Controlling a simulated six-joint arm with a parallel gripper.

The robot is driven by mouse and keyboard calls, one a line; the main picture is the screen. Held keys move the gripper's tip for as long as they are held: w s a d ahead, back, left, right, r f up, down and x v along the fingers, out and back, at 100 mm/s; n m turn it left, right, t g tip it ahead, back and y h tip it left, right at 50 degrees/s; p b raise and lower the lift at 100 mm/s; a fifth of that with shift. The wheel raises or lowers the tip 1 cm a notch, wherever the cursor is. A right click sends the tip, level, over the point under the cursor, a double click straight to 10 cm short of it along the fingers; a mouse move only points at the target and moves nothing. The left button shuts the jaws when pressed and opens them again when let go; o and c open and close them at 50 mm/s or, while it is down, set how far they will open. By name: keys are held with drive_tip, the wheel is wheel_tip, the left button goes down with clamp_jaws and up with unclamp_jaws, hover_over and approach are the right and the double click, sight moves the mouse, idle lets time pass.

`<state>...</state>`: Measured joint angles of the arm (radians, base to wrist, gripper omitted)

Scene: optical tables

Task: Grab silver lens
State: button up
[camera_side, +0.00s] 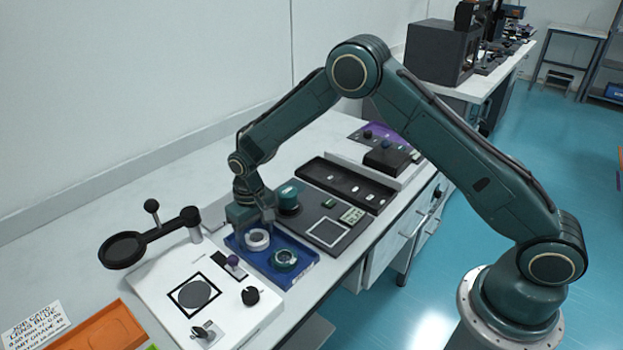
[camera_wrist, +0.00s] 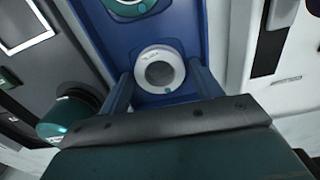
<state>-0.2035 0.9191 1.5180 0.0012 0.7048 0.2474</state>
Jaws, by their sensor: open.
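The silver lens (camera_side: 257,239) is a pale ring with a grey centre, lying in a blue tray (camera_side: 305,271). In the wrist view the silver lens (camera_wrist: 159,70) lies between the fingertips of my gripper (camera_wrist: 161,88). My gripper (camera_side: 256,226) is open and points down over the lens, one finger on each side. I see small gaps between the fingers and the ring; whether either finger touches it I cannot tell. A green-rimmed lens (camera_side: 284,258) lies in the same tray, nearer the front; it also shows at the top of the wrist view (camera_wrist: 130,5).
A dark device with a green knob (camera_side: 289,196) and a small display (camera_side: 352,215) stands right of the tray. A white panel with knobs (camera_side: 218,306) is at left, with a black magnifier arm (camera_side: 126,248) behind it. An orange tray (camera_side: 103,326) lies at the lower left.

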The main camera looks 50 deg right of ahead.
sight(256, 237)
drive_tip(key=c, duration=0.8)
drive_tip(key=shift+o, duration=0.2)
drive_tip(key=shift+r, duration=0.1)
wheel_tip(256, 237, up, 20)
idle(0.6)
